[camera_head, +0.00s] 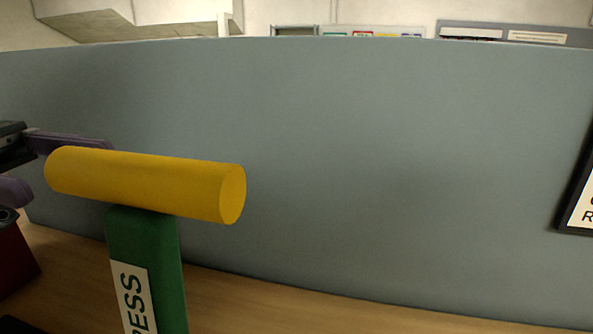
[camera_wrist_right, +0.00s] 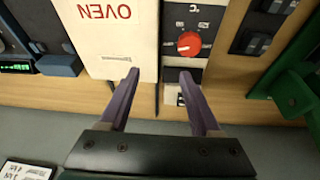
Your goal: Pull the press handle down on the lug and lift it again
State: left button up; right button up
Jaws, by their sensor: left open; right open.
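The press handle is a thick yellow bar (camera_head: 145,183) on top of a green upright (camera_head: 150,265) with a partly cut-off "PRESS" label, at the left of the head view. My left gripper (camera_head: 66,168) comes in from the left edge with its purple fingers apart. One finger lies behind the bar's left end and the other is just left of it; I cannot tell whether they touch it. My right gripper (camera_wrist_right: 160,74) is open and empty in the right wrist view, over the bench in front of an oven. The lug is not in view.
The white "OVEN" front (camera_wrist_right: 108,35) and its red knob (camera_wrist_right: 189,44) are near my right fingers. A green frame (camera_wrist_right: 293,93) stands at the right there. A grey panel (camera_head: 380,170) rises behind the wooden bench (camera_head: 300,305). A dark-framed sign (camera_head: 582,205) is at the right.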

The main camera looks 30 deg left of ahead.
aim_at(123, 178)
pick_arm(q)
jog(key=p+x, duration=0.1)
jog(key=x, duration=0.6)
jog(key=shift+w+d, duration=0.1)
jog(key=shift+d, duration=0.25)
grip_shut()
dwell(1.0)
